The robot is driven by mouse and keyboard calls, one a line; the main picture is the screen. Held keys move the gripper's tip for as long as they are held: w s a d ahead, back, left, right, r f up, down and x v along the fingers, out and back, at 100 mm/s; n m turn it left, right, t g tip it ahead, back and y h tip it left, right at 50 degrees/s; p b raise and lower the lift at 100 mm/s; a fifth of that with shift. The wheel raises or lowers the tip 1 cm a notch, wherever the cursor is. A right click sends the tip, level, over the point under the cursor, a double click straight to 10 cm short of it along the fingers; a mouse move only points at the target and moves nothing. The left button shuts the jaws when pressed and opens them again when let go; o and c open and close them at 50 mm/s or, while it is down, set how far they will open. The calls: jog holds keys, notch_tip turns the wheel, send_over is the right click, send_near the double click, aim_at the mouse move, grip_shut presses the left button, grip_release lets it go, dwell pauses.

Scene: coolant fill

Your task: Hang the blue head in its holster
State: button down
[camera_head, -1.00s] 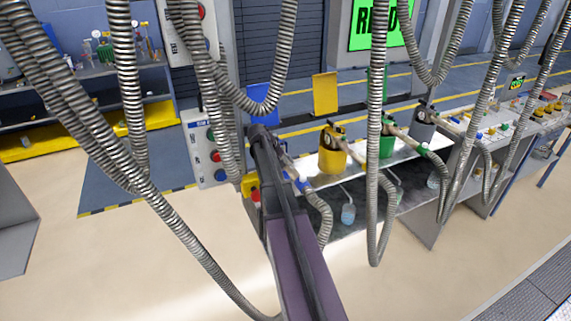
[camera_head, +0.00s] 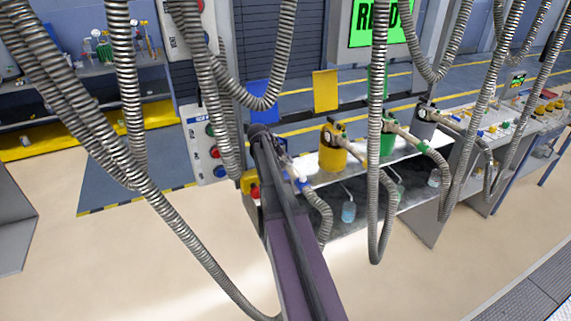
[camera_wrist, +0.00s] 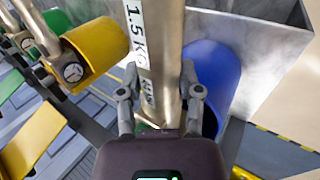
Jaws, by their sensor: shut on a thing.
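In the wrist view my gripper (camera_wrist: 160,92) is shut on the metal body of the blue head (camera_wrist: 168,45), which carries a white label reading "1.5 K…". The blue holster (camera_wrist: 212,70) is a round blue cup right behind and to the right of this body. The body overlaps its left side, so I cannot tell whether the head's end is inside it. In the head view my arm hides the holster and most of the gripper. The head's blue collar (camera_head: 301,185) and grey hose (camera_head: 322,215) show just right of the arm.
The yellow holster (camera_head: 331,160) and green holster (camera_head: 387,144) stand to the right on the bench, each holding a head. Several corrugated hoses hang around my arm.

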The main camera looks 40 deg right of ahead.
jog(key=shift+f+b, duration=0.5)
jog(key=shift+f, duration=0.05)
jog(key=shift+c, duration=0.9)
grip_release()
jog(key=shift+r, duration=0.2)
notch_tip(320, 180, up, 9)
jog(key=p, duration=0.9)
jog(key=shift+s, duration=0.1)
dwell(0.6)
